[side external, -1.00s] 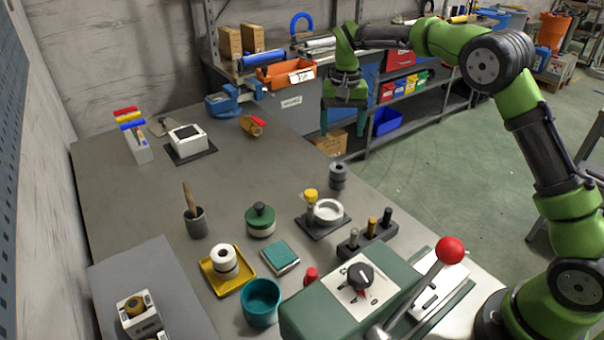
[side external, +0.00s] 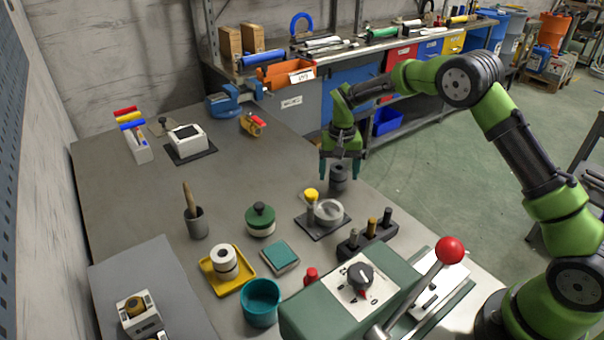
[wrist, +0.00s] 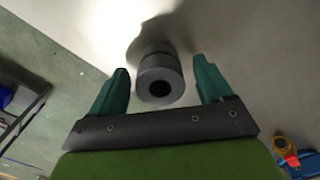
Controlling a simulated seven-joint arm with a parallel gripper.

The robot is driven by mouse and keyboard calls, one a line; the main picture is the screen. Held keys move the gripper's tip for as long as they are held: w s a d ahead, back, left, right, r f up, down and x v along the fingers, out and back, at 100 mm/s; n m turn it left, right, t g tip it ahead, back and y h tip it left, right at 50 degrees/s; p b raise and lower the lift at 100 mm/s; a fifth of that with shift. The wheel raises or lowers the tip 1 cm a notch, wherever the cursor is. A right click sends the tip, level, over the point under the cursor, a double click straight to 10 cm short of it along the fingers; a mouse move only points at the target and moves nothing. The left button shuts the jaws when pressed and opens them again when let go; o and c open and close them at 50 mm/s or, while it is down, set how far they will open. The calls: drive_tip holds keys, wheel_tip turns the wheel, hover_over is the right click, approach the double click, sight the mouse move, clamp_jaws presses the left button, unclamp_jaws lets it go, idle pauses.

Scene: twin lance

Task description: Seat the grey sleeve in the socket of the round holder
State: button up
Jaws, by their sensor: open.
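The grey sleeve (side external: 338,181) stands upright near the right edge of the bench. In the wrist view the sleeve (wrist: 160,80) shows its round top with a dark bore, lying between my two fingers. My gripper (side external: 341,176) is open, with green fingers on either side of the sleeve; the wrist view shows a gap between each finger (wrist: 162,86) and the sleeve. The round holder (side external: 327,211) is a pale ring on a dark square base, just nearer the camera than the sleeve. A yellow-topped post (side external: 311,196) stands at its left on the same base.
Close to the holder are a green-lidded pot (side external: 260,220), a black rack with several pegs (side external: 367,238) and a green lever machine (side external: 350,290). A yellow tray (side external: 228,283) holds a white roll. The bench (side external: 260,165) is clear left of the sleeve.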

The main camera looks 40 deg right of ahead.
drive_tip(key=c, duration=1.1)
drive_tip(key=shift+c, duration=0.3)
drive_tip(key=shift+r, duration=0.1)
